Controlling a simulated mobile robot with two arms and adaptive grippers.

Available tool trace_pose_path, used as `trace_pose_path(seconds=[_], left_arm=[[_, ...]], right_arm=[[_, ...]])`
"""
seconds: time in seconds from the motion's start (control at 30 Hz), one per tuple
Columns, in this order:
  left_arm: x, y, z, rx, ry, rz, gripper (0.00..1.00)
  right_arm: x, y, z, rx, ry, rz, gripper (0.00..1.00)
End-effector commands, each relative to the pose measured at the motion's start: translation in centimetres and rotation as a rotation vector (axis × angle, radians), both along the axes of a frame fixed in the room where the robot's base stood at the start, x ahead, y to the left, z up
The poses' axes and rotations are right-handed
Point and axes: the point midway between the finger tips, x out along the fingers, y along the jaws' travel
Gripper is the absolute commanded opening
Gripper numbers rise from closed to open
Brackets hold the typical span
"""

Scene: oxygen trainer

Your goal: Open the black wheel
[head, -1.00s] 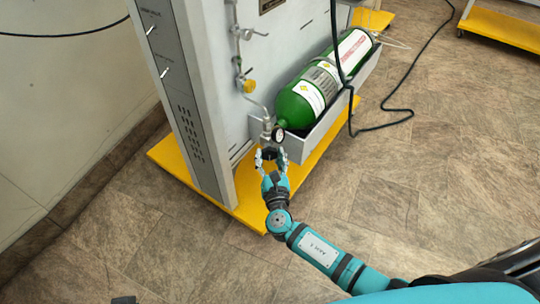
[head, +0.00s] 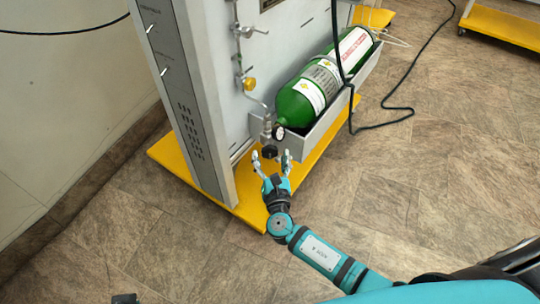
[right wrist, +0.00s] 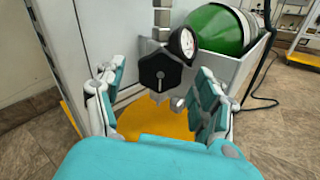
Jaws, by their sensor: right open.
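The black wheel (head: 270,151) sits at the lower end of the valve fitting, below a small round gauge (head: 279,133), by the green cylinder (head: 301,100). In the right wrist view the black wheel (right wrist: 160,74) faces me, with the gauge (right wrist: 186,43) to its upper right. My right gripper (head: 271,156) is open and empty. Its fingers are spread to either side, just short of the wheel, and they look apart from it. In the right wrist view the fingers (right wrist: 157,107) stand left and right below the wheel.
The cylinder lies in a grey tray (head: 325,122) on the panel's side. A yellow knob (head: 249,85) is on the pipe above. A yellow base (head: 252,215) runs along the floor below. A black cable (head: 385,127) hangs by the tray.

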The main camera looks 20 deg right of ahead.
Motion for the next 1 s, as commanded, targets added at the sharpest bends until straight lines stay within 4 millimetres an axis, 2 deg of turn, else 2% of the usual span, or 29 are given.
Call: trace_pose_path(seconds=[0.3, 0.5, 0.67, 1.0], left_arm=[[0.0, 0.0, 0.0, 0.0, 0.0, 0.0, 0.4], [0.0, 0.0, 0.0, 0.0, 0.0, 0.0, 0.4], [0.0, 0.0, 0.0, 0.0, 0.0, 0.0, 0.4], [0.0, 0.0, 0.0, 0.0, 0.0, 0.0, 0.4]], right_arm=[[-6.7, 1.2, -0.1, 0.001, 0.005, 0.002, 0.71], [-9.6, 1.7, -0.1, -0.001, 0.003, 0.003, 0.71], [-10.6, 1.9, 0.0, -0.001, 0.002, 0.001, 0.71], [-10.6, 1.9, 0.0, -0.001, 0.002, 0.001, 0.71]])
